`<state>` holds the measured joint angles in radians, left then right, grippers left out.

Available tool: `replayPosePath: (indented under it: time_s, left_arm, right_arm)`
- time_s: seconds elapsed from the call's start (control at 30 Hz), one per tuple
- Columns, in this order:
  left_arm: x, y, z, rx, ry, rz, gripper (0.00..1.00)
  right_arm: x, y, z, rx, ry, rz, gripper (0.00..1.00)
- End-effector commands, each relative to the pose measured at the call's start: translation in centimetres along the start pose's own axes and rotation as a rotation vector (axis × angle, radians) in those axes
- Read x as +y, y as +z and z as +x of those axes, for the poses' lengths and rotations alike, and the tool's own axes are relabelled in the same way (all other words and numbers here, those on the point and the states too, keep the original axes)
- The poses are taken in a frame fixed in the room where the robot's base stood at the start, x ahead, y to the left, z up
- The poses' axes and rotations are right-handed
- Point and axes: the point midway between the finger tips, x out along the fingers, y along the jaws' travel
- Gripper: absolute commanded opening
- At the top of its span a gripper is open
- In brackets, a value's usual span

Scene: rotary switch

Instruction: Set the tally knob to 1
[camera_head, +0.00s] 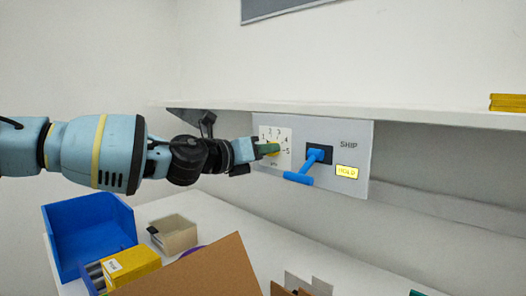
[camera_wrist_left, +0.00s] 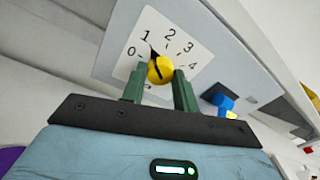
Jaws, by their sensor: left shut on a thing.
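The yellow tally knob (camera_wrist_left: 160,69) sits on a white dial plate (camera_wrist_left: 180,25) numbered from 0 upward. In the left wrist view its black pointer is directed up and left, at the 1. My left gripper (camera_wrist_left: 159,76) has its green fingers on either side of the knob, shut on it. In the head view, my left gripper (camera_head: 257,149) reaches the dial plate (camera_head: 275,134) from the left and mostly covers the knob. My right gripper is not in view.
The dial is on a grey panel (camera_head: 355,140) under a shelf (camera_head: 350,112). Beside it are a blue lever (camera_head: 312,160) and a lit yellow HOLD sign (camera_head: 347,171). Below, a blue bin (camera_head: 85,232), beige box (camera_head: 174,235), yellow box (camera_head: 130,264) and brown cardboard (camera_head: 215,270) occupy the table.

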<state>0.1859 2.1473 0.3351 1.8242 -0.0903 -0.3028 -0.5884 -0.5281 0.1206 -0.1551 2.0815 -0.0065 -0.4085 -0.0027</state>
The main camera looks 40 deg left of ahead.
Motion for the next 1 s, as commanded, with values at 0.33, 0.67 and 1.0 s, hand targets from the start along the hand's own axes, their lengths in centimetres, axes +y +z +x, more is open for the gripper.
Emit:
replayPosePath:
  time_s: [0.33, 0.67, 1.0]
  left_arm:
    - [0.01, -0.18, 0.0, 0.004, 0.0, 0.009, 0.07]
    - [0.01, -0.11, 0.0, 0.003, 0.001, 0.008, 0.51]
    - [-0.04, 0.09, -0.59, 0.0, 0.0, 0.008, 0.51]
  right_arm:
    - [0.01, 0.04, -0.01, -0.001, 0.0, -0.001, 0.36]
    - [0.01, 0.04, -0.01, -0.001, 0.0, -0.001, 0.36]
    - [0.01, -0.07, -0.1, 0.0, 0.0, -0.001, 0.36]
